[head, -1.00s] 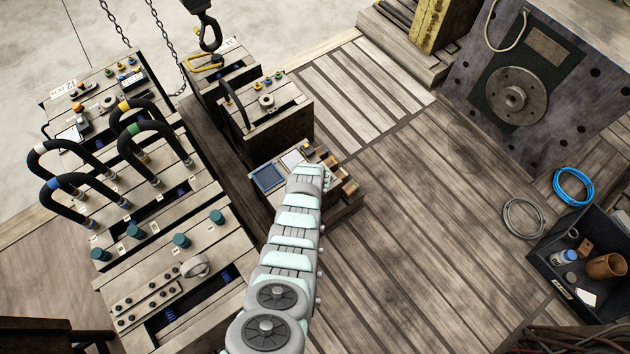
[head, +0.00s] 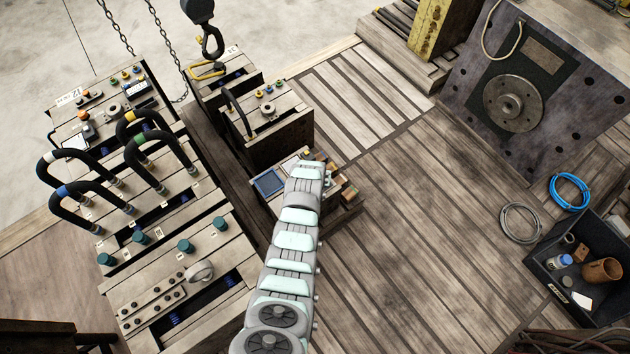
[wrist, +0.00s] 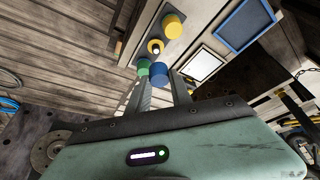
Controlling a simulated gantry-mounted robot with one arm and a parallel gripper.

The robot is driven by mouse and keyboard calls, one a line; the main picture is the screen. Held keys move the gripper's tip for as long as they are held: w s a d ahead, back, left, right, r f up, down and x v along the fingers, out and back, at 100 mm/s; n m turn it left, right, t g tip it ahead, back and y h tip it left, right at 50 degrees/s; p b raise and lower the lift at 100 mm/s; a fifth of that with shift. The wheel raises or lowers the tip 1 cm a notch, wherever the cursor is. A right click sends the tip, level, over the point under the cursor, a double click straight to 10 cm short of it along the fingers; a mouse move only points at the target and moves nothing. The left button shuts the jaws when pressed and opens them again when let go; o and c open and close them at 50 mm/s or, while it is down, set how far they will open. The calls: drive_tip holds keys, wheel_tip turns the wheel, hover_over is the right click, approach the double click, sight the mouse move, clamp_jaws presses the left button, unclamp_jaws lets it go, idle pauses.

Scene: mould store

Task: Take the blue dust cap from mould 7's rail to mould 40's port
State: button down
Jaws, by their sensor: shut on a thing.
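In the wrist view my gripper (wrist: 160,82) is shut on the blue dust cap (wrist: 159,71), which shows between its two fingertips. I cannot tell whether the blue cap is seated or lifted. In the head view my arm covers the gripper and the cap. Its end is over a low mould with a blue-framed panel (head: 269,182). I cannot read 7 or 40 on any mould.
A mould with black hoses (head: 70,160) and one with teal caps (head: 186,246) stand left. A crane hook (head: 212,42) hangs near a small mould with coloured knobs (head: 281,115). A large mould plate (head: 545,85) and a dark bin (head: 560,298) are right. Planks between are clear.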

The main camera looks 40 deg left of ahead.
wheel_tip(320, 180, up, 14)
drive_tip(key=p, duration=0.3)
drive_tip(key=shift+f, duration=0.25)
